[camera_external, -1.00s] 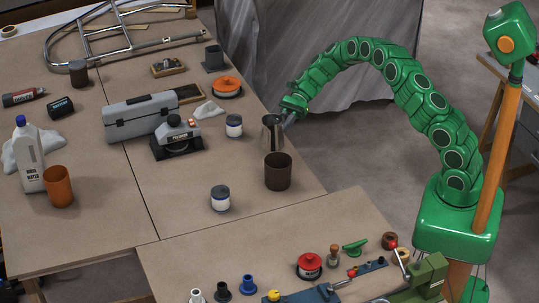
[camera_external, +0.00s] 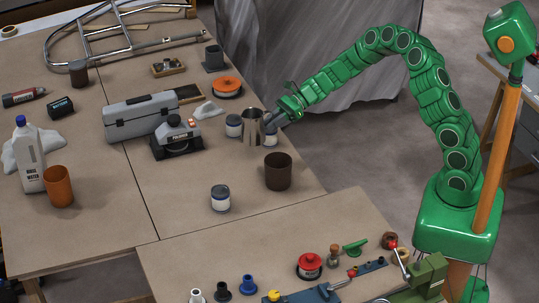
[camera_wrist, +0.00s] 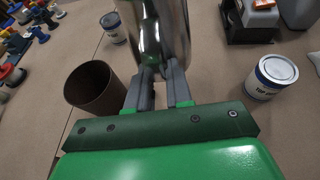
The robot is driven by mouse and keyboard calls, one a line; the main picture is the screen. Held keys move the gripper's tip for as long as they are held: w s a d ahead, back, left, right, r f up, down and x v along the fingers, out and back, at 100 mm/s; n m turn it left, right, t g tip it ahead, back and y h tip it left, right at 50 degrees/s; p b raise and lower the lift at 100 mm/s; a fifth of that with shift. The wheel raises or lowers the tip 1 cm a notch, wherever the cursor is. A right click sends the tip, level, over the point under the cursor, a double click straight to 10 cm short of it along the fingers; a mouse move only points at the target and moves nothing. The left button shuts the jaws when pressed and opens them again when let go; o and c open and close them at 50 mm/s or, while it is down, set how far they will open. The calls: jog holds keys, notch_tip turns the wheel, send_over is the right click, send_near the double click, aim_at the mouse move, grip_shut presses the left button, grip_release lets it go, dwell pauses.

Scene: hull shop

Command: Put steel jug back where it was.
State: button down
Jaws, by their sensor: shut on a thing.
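The steel jug (camera_external: 252,128) is a shiny, upright metal vessel near the right side of the large table. My gripper (camera_external: 268,120) reaches in from the right and is shut on its side. In the wrist view the jug (camera_wrist: 158,28) stands between my gripper's fingers (camera_wrist: 163,82), its top out of frame. Whether its base touches the table or hangs just above it, I cannot tell.
A dark brown cup (camera_external: 278,172) stands in front of the jug. Labelled tins stand close by: one left (camera_external: 234,126), one right (camera_external: 271,136), one nearer (camera_external: 220,198). A polisher (camera_external: 175,138) and grey toolbox (camera_external: 140,117) are further left.

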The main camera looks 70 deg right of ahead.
aim_at(248, 137)
jog(key=s+a+r+m+t, duration=0.15)
jog(key=s+a, duration=0.25)
jog(key=a, duration=0.5)
jog(key=shift+h, duration=0.4)
jog(key=w+f, duration=0.1)
jog(key=w, duration=0.2)
jog(key=w+f, duration=0.1)
jog(key=w, duration=0.2)
jog(key=w+f, duration=0.1)
jog(key=w, duration=0.2)
jog(key=shift+a, duration=0.4)
jog(key=w+f, duration=0.1)
jog(key=f, duration=0.1)
jog(key=w+f, duration=0.2)
jog(key=shift+w+a, duration=0.1)
jog(key=shift+w, duration=0.1)
jog(key=shift+w+f, duration=0.65)
jog(key=shift+f, duration=0.1)
jog(key=shift+w+f, duration=0.1)
jog(key=shift+w+f, duration=0.1)
jog(key=shift+f, duration=1.55)
jog(key=shift+f, duration=0.1)
